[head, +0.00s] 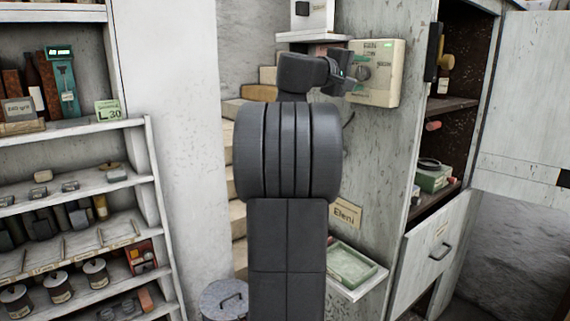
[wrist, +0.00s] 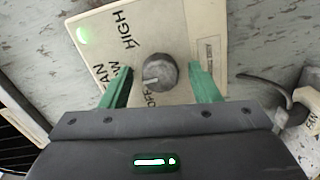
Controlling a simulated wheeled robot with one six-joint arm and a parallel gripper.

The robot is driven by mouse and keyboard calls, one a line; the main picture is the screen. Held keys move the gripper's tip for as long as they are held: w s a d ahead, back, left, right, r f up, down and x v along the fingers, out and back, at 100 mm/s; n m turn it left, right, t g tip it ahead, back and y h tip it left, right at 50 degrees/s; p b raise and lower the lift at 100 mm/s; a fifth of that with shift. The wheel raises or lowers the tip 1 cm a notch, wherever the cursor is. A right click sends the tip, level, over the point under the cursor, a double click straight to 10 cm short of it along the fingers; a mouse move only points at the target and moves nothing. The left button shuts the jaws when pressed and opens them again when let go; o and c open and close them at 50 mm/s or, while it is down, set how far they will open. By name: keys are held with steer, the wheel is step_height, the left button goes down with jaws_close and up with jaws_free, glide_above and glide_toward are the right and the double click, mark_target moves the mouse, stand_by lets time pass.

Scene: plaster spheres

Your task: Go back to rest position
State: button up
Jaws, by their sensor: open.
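My gripper (wrist: 162,92) is open, with its two green fingers on either side of a round grey knob (wrist: 160,73) in the wrist view. The fingers look apart from the knob, with a gap on each side. The knob sits on a cream control box (wrist: 185,25) marked with words such as FAN, HIGH and LOW, and a green light glows at its corner. In the head view the control box (head: 386,85) is on the cabinet's side wall, and my arm reaches up to it from below. The fingertips are largely hidden there.
A small shelf holds a green tray (head: 352,264) below the control box. Shelves (head: 75,140) with jars and tools fill the left. A lidded bin (head: 222,300) stands on the floor.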

steer(key=n+p, duration=0.2)
steer(key=p, duration=0.1)
steer(key=shift+r, duration=0.3)
steer(key=shift+d+f+n+p, duration=0.1)
steer(key=shift+n+p, duration=0.7)
steer(key=n+p, duration=0.3)
steer(key=p, duration=0.1)
steer(key=n+p, duration=0.5)
steer(key=p, duration=0.4)
steer(key=shift+h, duration=0.3)
steer(key=shift+f+b+v, duration=0.15)
steer(key=shift+b+v, duration=0.35)
steer(key=shift+v, duration=0.9)
steer(key=shift+f+b+v, duration=0.15)
steer(key=shift+b+v, duration=0.3)
steer(key=shift+v, duration=0.95)
steer(key=shift+f, duration=0.1)
